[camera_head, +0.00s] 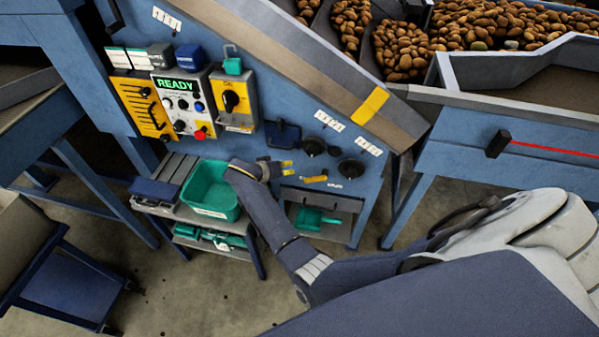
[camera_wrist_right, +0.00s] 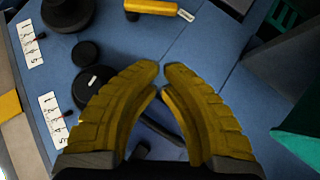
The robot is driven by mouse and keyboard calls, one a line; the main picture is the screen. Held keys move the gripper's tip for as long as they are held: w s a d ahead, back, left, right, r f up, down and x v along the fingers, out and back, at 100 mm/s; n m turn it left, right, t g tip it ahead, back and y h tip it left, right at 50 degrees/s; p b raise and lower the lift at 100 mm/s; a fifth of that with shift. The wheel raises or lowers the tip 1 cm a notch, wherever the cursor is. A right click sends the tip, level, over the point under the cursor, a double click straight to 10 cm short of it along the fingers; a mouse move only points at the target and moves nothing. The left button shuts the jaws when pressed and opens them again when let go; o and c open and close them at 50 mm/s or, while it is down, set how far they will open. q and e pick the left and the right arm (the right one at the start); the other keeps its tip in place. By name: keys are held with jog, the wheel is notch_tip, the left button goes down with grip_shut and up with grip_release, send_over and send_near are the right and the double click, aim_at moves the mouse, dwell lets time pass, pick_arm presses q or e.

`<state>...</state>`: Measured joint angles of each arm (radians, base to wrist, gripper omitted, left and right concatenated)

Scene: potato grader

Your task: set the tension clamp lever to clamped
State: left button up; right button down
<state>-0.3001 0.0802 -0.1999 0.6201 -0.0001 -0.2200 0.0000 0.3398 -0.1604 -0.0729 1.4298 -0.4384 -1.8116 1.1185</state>
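A yellow handle (camera_head: 315,179) with a small white label sits low on the blue machine panel. It looks like the clamp lever, but I cannot read its label. In the right wrist view the yellow handle (camera_wrist_right: 155,7) lies at the top edge, on a black pivot. My right gripper (camera_head: 291,168) is left of it in the head view, in front of the panel and apart from it. In the right wrist view its yellow ribbed fingers (camera_wrist_right: 162,68) curve together, with a narrow empty gap at the tips. My left gripper is out of view.
Black round knobs (camera_head: 351,168) with white number scales (camera_head: 370,145) sit beside the handle. A control box (camera_head: 180,84) reads READY. A green bin (camera_head: 211,190) stands on a cart below. Potatoes (camera_head: 470,25) fill the machine's top. Open floor lies in front.

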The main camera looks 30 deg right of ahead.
aim_at(316, 177)
jog(key=x, duration=0.9)
jog(key=shift+f, duration=0.1)
jog(key=shift+s+d+f, duration=0.15)
jog(key=shift+d+f, duration=0.4)
jog(key=shift+f, duration=0.4)
jog(key=shift+s+d+f, duration=0.2)
jog(key=shift+f, duration=0.3)
jog(key=shift+s+d+f, duration=0.2)
jog(key=shift+f, duration=0.25)
jog(key=shift+s+d+f, duration=0.1)
